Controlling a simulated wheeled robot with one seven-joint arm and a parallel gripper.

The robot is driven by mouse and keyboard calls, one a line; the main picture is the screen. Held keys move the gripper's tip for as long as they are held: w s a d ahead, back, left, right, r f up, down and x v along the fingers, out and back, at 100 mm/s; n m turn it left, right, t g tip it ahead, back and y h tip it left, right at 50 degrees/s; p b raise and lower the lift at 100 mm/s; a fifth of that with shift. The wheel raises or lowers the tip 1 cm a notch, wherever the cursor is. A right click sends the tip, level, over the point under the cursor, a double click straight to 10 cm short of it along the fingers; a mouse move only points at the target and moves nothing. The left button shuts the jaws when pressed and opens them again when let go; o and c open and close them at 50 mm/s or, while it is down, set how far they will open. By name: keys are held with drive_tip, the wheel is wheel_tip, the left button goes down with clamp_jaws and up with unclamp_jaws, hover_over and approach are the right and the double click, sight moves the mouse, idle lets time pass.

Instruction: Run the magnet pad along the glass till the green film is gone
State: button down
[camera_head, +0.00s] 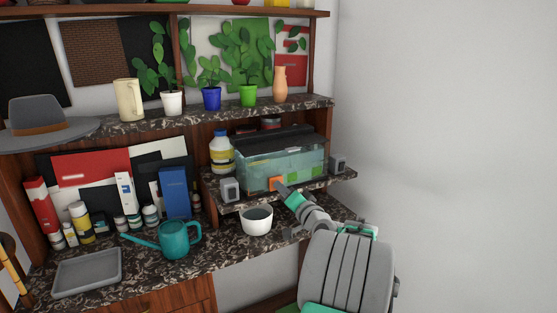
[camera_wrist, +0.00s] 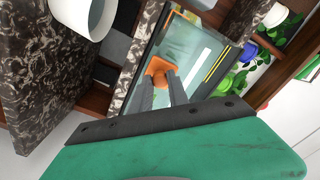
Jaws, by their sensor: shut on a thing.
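The glass tank (camera_head: 262,160) stands on a raised stone shelf, with a dark lid tilted up behind it. The orange magnet pad (camera_head: 275,183) is at the lower front glass, left of the middle. My gripper (camera_head: 281,188) is shut on the pad. In the wrist view both fingers (camera_wrist: 160,88) meet the orange pad (camera_wrist: 157,67) against the glass (camera_wrist: 190,52). Green film patches (camera_head: 293,179) show low on the front pane, right of the pad. Whether film lies behind the pad is hidden.
Grey speakers (camera_head: 229,190) and (camera_head: 338,164) flank the tank. A white pot (camera_head: 256,220) stands below, beside a teal watering can (camera_head: 180,239). A white and yellow bottle (camera_head: 221,152) stands left of the tank. Potted plants line the shelf above.

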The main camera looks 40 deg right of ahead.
sight(321, 171)
drive_tip(key=shift+s+d+f+b, duration=0.15)
drive_tip(key=shift+d+b, duration=0.15)
drive_tip(key=shift+d, duration=0.25)
drive_tip(key=shift+s+d+r+b, duration=0.15)
drive_tip(key=shift+d+b, duration=0.15)
drive_tip(key=shift+d, duration=0.25)
drive_tip(key=shift+s+d+b, duration=0.25)
drive_tip(key=shift+s+d, duration=0.05)
drive_tip(key=shift+d, duration=0.6)
drive_tip(key=shift+s+d+b, duration=0.25)
drive_tip(key=shift+d, duration=0.65)
drive_tip(key=shift+s+d, duration=0.25)
drive_tip(key=shift+d, duration=0.5)
drive_tip(key=shift+s+d, duration=0.2)
drive_tip(key=shift+d, duration=0.5)
drive_tip(key=shift+s+d, duration=0.2)
drive_tip(key=shift+d, duration=0.5)
drive_tip(key=shift+s+d, duration=0.2)
drive_tip(key=shift+d, duration=0.5)
drive_tip(key=shift+s+d+p, duration=0.1)
drive_tip(key=shift+s+d, duration=0.2)
drive_tip(key=shift+d, duration=0.65)
drive_tip(key=shift+s+d+p, duration=0.1)
drive_tip(key=shift+s+d, duration=0.15)
drive_tip(key=shift+d, duration=0.75)
drive_tip(key=shift+s+d+p, duration=0.1)
drive_tip(key=shift+s+d, duration=0.2)
drive_tip(key=shift+d, duration=0.65)
